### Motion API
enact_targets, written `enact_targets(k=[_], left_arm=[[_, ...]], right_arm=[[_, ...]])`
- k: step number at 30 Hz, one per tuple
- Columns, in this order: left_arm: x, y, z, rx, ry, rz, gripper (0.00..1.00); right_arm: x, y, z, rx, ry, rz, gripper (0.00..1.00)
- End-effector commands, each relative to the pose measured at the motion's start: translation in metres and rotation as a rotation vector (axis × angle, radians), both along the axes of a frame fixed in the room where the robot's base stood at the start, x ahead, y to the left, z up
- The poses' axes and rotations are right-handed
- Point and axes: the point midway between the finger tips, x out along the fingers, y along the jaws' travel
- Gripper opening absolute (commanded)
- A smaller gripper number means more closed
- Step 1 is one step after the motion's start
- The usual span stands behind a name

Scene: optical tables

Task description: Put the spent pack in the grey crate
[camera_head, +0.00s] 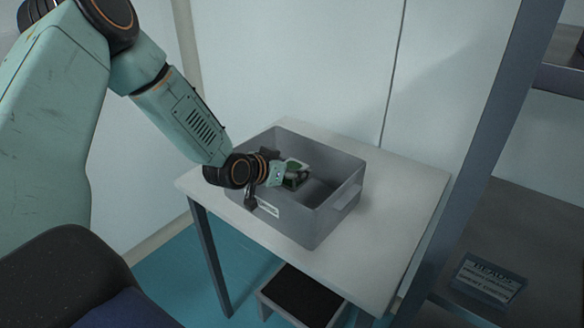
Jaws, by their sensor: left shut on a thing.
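The grey crate (336,221) stands on a small white-topped table, with a pale label on its front wall. My left arm comes in from the left, and my left gripper (283,175) is over the crate's left part, at about rim height or just inside. It is shut on a green and white pack (297,173), which I take to be the spent pack. The gripper's fingers and wrist hide part of the pack. I cannot tell whether the pack touches the crate floor. My right gripper is not in view.
The white table (399,226) is bare to the right of the crate. A grey post (487,140) rises at the right. Beyond it, a dark surface holds a sign block (488,281). A low step with a dark top (301,296) is below the table.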

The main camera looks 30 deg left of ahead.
Motion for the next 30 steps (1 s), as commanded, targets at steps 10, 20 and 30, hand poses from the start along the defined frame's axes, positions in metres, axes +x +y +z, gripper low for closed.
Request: enact_targets(k=[10,20,30], left_arm=[[0.000,0.000,-0.003,-0.001,0.002,0.000,0.70],[0.000,0.000,-0.003,-0.001,0.001,0.000,0.81],[-0.007,0.002,0.016,-0.005,0.002,0.005,0.81]], right_arm=[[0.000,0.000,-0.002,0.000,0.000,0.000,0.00],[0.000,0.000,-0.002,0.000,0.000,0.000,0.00],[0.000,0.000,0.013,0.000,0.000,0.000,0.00]])
